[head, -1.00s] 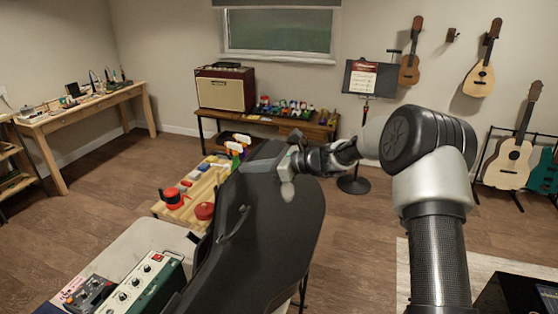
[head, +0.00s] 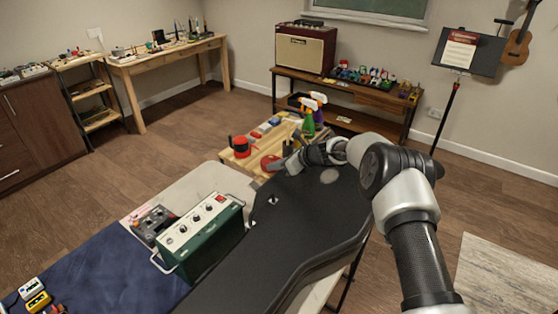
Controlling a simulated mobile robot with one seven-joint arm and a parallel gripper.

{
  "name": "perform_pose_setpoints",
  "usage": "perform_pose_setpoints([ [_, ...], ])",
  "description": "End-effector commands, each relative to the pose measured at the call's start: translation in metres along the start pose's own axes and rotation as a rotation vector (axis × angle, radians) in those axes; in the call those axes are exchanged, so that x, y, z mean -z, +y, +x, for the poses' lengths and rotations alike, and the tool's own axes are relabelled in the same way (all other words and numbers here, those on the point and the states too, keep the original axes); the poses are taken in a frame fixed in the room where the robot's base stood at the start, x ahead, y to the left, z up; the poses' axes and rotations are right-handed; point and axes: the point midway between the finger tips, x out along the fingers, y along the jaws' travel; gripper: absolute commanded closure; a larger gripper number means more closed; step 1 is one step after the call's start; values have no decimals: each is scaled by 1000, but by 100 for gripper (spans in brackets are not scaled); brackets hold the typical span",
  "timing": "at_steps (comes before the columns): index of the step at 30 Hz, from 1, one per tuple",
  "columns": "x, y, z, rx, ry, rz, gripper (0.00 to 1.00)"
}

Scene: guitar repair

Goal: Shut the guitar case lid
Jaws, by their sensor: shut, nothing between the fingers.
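The black guitar case (head: 318,232) lies on a light-topped table, running from the bottom middle of the head view toward the far end. Its lid (head: 300,215) lies down, about flat, over the base. A rim line shows along the right side; I cannot tell if a small gap remains along the left edge. My gripper (head: 283,166) is shut and empty, at the far left edge of the lid. It looks close to or touching the lid; contact is not clear.
A green amplifier box (head: 203,238) and a small grey device (head: 155,225) stand left of the case. A wooden tray (head: 240,162) with a red roll, a red-topped pot and spray bottles sits beyond it.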

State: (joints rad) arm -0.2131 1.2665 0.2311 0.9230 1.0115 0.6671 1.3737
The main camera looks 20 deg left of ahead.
Motion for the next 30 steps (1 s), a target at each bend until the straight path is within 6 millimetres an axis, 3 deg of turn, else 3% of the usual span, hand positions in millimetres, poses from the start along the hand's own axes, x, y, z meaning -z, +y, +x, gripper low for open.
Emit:
perform_pose_setpoints([
  [6,16,0,14,0,-1,0,100],
  [22,18,0,16,0,-2,0,100],
  [26,13,-1,11,1,-3,0,100],
  [30,-2,-1,-8,1,-3,-1,100],
])
